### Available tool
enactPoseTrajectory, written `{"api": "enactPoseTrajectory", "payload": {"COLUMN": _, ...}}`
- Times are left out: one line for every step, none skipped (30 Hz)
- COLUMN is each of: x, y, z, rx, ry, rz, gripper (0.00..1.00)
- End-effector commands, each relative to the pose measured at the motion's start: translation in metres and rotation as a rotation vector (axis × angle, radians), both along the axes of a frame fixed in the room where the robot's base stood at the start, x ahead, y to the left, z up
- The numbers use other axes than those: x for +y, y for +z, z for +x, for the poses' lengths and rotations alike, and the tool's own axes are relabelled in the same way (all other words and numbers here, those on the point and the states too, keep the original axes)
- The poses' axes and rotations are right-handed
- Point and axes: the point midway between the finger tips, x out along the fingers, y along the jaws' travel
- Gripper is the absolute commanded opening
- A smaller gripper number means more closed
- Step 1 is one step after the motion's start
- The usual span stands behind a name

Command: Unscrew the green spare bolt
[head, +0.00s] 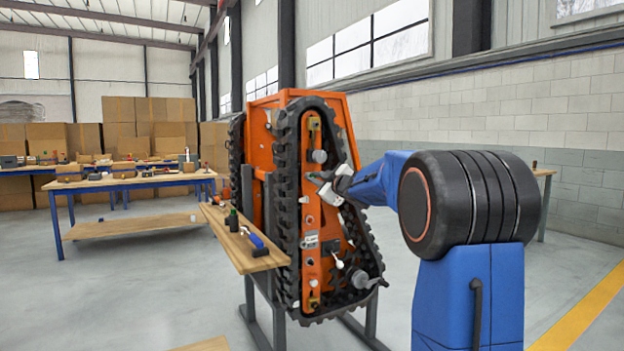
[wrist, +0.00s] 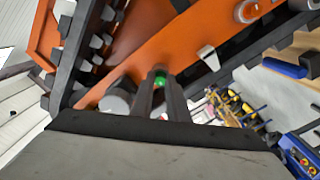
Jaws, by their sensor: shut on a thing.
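The green spare bolt (wrist: 160,82) shows between the two dark fingers of my gripper (wrist: 158,88) in the wrist view, against the orange side plate of the tracked carrier (wrist: 125,62). My gripper is shut on the bolt. In the head view my gripper (head: 322,180) reaches to the middle of the orange carrier (head: 268,150), inside the black track loop.
A grey round knob (wrist: 118,97) sits close left of my fingers. The black track (head: 287,200) surrounds the plate. A wooden shelf (head: 235,252) with a blue-handled hammer (head: 253,238) juts out at the left. Workbenches (head: 130,182) stand behind; floor is free between.

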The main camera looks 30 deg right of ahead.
Motion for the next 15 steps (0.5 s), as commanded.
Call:
{"api": "enactPoseTrajectory", "payload": {"x": 0.0, "y": 0.0001, "z": 0.0, "rx": -0.002, "ry": 0.0, "rz": -0.046, "gripper": 0.0}}
{"api": "enactPoseTrajectory", "payload": {"x": 0.0, "y": 0.0001, "z": 0.0, "rx": -0.003, "ry": 0.0, "rz": -0.077, "gripper": 0.0}}
{"api": "enactPoseTrajectory", "payload": {"x": 0.0001, "y": 0.0001, "z": 0.0, "rx": -0.004, "ry": 0.0, "rz": -0.117, "gripper": 0.0}}
{"api": "enactPoseTrajectory", "payload": {"x": 0.0001, "y": 0.0001, "z": 0.0, "rx": -0.005, "ry": 0.0, "rz": -0.148, "gripper": 0.0}}
{"api": "enactPoseTrajectory", "payload": {"x": 0.0001, "y": 0.0001, "z": 0.0, "rx": -0.006, "ry": 0.0, "rz": -0.179, "gripper": 0.0}}
{"api": "enactPoseTrajectory", "payload": {"x": 0.0001, "y": 0.0001, "z": 0.0, "rx": -0.007, "ry": 0.0, "rz": -0.219, "gripper": 0.0}}
{"api": "enactPoseTrajectory", "payload": {"x": 0.0, "y": 0.0001, "z": 0.0, "rx": -0.009, "ry": 0.0, "rz": -0.25, "gripper": 0.0}}
{"api": "enactPoseTrajectory", "payload": {"x": 0.0, "y": 0.0001, "z": 0.0, "rx": -0.01, "ry": 0.0, "rz": -0.281, "gripper": 0.0}}
{"api": "enactPoseTrajectory", "payload": {"x": 0.0, "y": 0.0001, "z": 0.0, "rx": -0.011, "ry": 0.0, "rz": -0.322, "gripper": 0.0}}
{"api": "enactPoseTrajectory", "payload": {"x": 0.0, "y": 0.0001, "z": 0.0, "rx": -0.012, "ry": 0.0, "rz": -0.353, "gripper": 0.0}}
{"api": "enactPoseTrajectory", "payload": {"x": 0.0, "y": 0.0001, "z": 0.0, "rx": -0.013, "ry": 0.0, "rz": -0.383, "gripper": 0.0}}
{"api": "enactPoseTrajectory", "payload": {"x": 0.0, "y": 0.0001, "z": 0.0, "rx": -0.015, "ry": 0.0, "rz": -0.425, "gripper": 0.0}}
{"api": "enactPoseTrajectory", "payload": {"x": 0.0, "y": 0.0001, "z": 0.0, "rx": -0.016, "ry": 0.0, "rz": -0.454, "gripper": 0.0}}
{"api": "enactPoseTrajectory", "payload": {"x": 0.0001, "y": 0.0002, "z": 0.0, "rx": -0.017, "ry": 0.0, "rz": -0.483, "gripper": 0.0}}
{"api": "enactPoseTrajectory", "payload": {"x": 0.0001, "y": 0.0002, "z": 0.0, "rx": -0.018, "ry": 0.0, "rz": -0.517, "gripper": 0.0}}
